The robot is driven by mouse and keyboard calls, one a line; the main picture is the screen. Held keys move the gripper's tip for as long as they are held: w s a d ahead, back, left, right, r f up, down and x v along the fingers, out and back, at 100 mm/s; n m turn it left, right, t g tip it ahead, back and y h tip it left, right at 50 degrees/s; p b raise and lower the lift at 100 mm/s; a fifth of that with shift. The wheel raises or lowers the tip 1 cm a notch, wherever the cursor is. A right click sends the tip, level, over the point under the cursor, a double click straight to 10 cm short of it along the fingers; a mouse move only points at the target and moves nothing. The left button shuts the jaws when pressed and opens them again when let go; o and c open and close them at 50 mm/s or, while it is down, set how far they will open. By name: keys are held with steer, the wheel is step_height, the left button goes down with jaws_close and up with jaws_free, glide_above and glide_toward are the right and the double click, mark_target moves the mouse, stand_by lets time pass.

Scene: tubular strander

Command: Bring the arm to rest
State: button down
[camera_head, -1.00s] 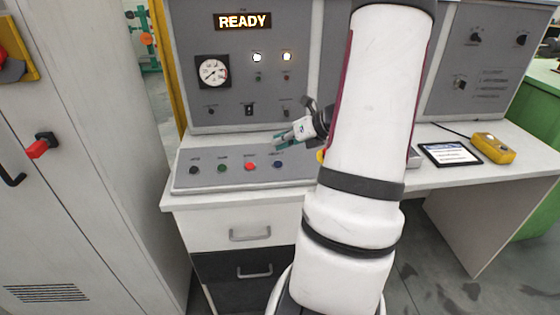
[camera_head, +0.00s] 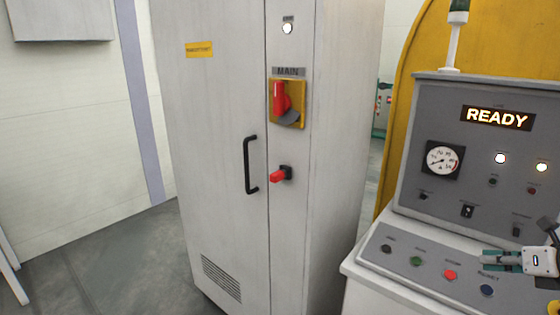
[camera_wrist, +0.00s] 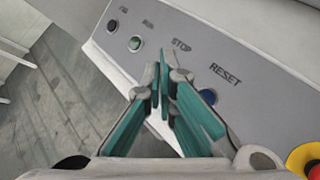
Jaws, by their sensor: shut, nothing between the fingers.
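My gripper (camera_head: 490,257) is at the right edge of the head view, over the sloped button panel (camera_head: 410,285) near its blue button (camera_head: 487,290). In the wrist view my gripper (camera_wrist: 161,65) has its teal fingers together and holds nothing. The fingertips appear over the STOP part of the panel and hide the button there. The blue RESET button (camera_wrist: 208,96) is partly behind the right finger. Whether the fingers touch the panel cannot be told. Most of my arm is outside the head view.
A grey cabinet (camera_head: 220,130) with a red MAIN switch (camera_head: 280,98) and a black handle (camera_head: 250,165) stands left of the console. The READY display (camera_head: 497,117) is lit. A red emergency stop (camera_wrist: 312,172) is at the wrist view's lower right. Floor (camera_head: 110,260) left of the cabinet is clear.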

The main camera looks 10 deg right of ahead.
steer(key=a+r+n+g+y+p, duration=0.1)
steer(key=a+r+n+g+y, duration=0.3)
steer(key=a+n, duration=0.65)
steer(key=a+r+n+g+h+p, duration=0.1)
steer(key=a+r+n, duration=0.55)
steer(key=a, duration=0.75)
steer(key=s+a+r+n+h, duration=0.2)
steer(key=s+a+n, duration=0.3)
steer(key=n, duration=0.5)
steer(key=s+a+r+n+g+h+p, duration=0.1)
steer(key=s+a+n, duration=0.4)
steer(key=s+n, duration=0.5)
step_height(320, 180, up, 2)
steer(key=shift+a+r+n+h, duration=0.1)
steer(key=shift+a+n+h, duration=0.3)
steer(key=shift+n+h, duration=0.35)
steer(key=shift+s+d, duration=0.1)
steer(key=shift+d, duration=0.05)
